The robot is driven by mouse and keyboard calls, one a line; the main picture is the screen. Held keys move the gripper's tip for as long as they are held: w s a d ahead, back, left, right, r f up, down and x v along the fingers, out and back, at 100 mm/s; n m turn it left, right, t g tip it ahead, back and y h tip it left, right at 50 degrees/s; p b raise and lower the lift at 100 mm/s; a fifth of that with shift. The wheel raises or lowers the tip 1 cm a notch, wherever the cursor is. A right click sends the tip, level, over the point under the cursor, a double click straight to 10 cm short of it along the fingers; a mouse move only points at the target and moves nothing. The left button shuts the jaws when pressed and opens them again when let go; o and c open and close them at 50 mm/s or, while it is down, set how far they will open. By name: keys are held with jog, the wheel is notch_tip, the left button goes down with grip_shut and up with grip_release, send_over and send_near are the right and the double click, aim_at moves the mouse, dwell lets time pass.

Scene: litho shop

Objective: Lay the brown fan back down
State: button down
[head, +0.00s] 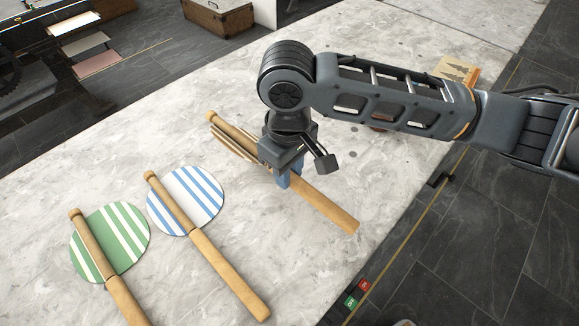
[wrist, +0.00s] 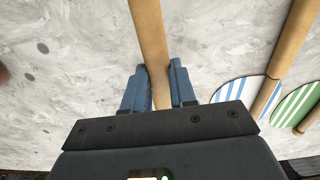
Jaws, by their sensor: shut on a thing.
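The brown fan has a long wooden handle (head: 325,205) and a round head (head: 232,146) that shows nearly edge-on in the head view, with thin brown and pale stripes. My gripper (head: 288,180) is shut on the handle just below the head, pointing down at the stone tabletop (head: 300,250). In the wrist view the handle (wrist: 148,35) runs between the blue fingers of my gripper (wrist: 158,85). The fan's head is hidden there. The head stands on edge rather than flat; I cannot tell whether the fan touches the tabletop.
A blue-striped fan (head: 206,200) and a green-striped fan (head: 128,225) lie flat to the left. A box with tree shapes (head: 458,69) stands at the far right. A reddish-brown thing (head: 381,127) is mostly hidden behind my arm. The tabletop is clear at the back left.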

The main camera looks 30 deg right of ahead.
aim_at(279, 204)
jog(key=shift+s+a+f+b, duration=0.15)
jog(key=shift+a+f+b, duration=0.1)
jog(key=shift+a+f, duration=0.4)
jog(key=shift+s+a+f+b, duration=0.2)
jog(key=shift+a+f, duration=0.1)
jog(key=shift+f, duration=0.65)
jog(key=shift+f, duration=0.1)
jog(key=shift+s+a+f+b, duration=0.1)
jog(key=shift+a+f+b, duration=0.2)
jog(key=shift+f, duration=0.3)
jog(key=shift+a+f+b, duration=0.15)
jog(key=shift+f+b, duration=0.2)
jog(key=shift+f, duration=0.25)
jog(key=c, duration=0.8)
grip_release()
jog(key=shift+c, duration=0.2)
jog(key=shift+r, duration=0.1)
